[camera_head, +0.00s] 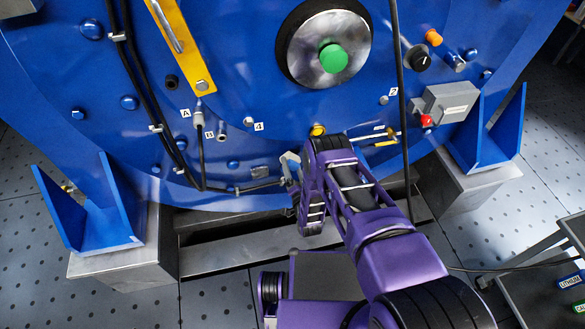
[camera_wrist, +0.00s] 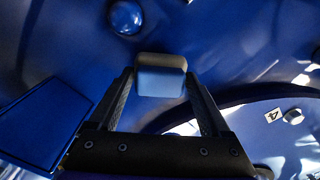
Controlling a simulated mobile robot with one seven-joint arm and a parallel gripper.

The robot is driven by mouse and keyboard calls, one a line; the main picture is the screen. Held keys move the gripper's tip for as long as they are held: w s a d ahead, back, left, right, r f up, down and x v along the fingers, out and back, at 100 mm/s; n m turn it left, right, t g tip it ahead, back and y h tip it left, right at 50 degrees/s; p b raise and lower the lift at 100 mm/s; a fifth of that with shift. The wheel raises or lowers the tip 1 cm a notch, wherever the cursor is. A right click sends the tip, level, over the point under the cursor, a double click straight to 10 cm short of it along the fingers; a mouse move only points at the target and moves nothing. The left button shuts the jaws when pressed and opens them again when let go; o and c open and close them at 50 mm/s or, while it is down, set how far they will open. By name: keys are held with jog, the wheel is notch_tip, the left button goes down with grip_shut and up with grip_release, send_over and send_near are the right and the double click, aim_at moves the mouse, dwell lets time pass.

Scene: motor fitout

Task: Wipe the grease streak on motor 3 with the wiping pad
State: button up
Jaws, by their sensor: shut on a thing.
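A large blue motor housing (camera_head: 235,95) fills the upper part of the head view. Its curved blue surface also fills much of the wrist view (camera_wrist: 225,45). I cannot read a number 3 on it. My gripper (camera_wrist: 160,88) is shut on a small pale grey-blue block with rounded edges, the wiping pad (camera_wrist: 161,76). The pad is close to the blue surface; I cannot tell whether it touches. In the head view, my purple arm reaches to the lower middle of the motor and hides the pad. I cannot make out the grease streak in either view.
A green button (camera_head: 333,58) sits in a round metal hub. A black cable (camera_head: 403,110) hangs down right of it. A grey box (camera_head: 450,103) with a red knob is at right. Blue brackets (camera_head: 95,215) stand on metal blocks. A cart (camera_head: 545,290) is at lower right.

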jog(key=shift+w+a, duration=0.15)
jog(key=shift+w, duration=0.55)
